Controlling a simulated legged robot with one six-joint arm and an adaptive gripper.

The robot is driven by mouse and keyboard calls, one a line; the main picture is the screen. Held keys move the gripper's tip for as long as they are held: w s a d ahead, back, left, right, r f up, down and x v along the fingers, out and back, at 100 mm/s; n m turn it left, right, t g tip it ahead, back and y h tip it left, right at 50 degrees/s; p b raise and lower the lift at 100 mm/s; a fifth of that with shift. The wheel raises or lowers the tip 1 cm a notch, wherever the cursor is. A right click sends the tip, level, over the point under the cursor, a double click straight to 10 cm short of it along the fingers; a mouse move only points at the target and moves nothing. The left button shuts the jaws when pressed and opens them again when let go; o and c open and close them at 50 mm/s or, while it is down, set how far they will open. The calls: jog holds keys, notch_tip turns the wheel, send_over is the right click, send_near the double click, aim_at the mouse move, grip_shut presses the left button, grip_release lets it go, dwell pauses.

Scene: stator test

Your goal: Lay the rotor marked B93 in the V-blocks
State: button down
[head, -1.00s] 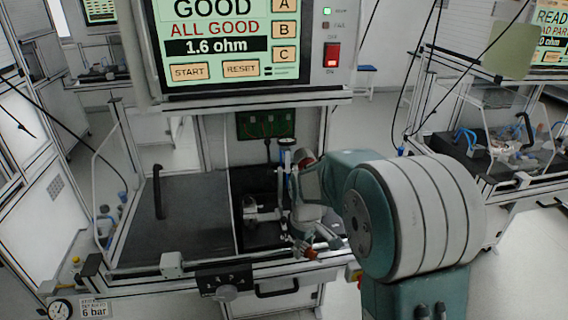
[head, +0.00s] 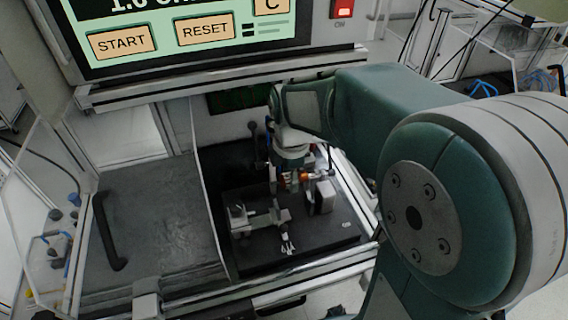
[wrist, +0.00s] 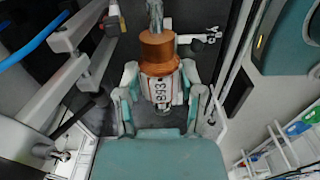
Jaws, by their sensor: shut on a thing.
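My gripper (wrist: 160,95) is shut on the rotor (wrist: 158,50), one finger on each side of it. The rotor has copper-coloured windings, a pale banded body and a bright metal shaft. Its dark label is turned sideways and seems to read B93. In the head view, my gripper (head: 291,172) hangs over the dark base plate (head: 318,242) inside the test bay, and the rotor is partly hidden and small. Pale supports (head: 240,213) stand on the plate to the lower left of the gripper. I cannot make out the V-notches or any contact with the rotor.
A grey cover with a black handle (head: 108,232) lies to the left, beside a thin upright panel. The tester screen (head: 180,35) overhangs the bay. A frame rail runs along the front.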

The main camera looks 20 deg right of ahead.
jog(key=shift+s+d+f, duration=0.1)
jog(key=shift+f, duration=0.45)
jog(key=shift+a+f, duration=0.25)
jog(key=shift+f, duration=0.75)
jog(key=shift+d+f, duration=0.15)
jog(key=shift+f, duration=1.2)
jog(key=shift+d+f, duration=0.1)
jog(key=shift+f, duration=1.15)
jog(key=shift+c, duration=0.7)
grip_release()
jog(key=shift+r, duration=0.1)
notch_tip(320, 180, up, 12)
jog(key=shift+f, duration=0.1)
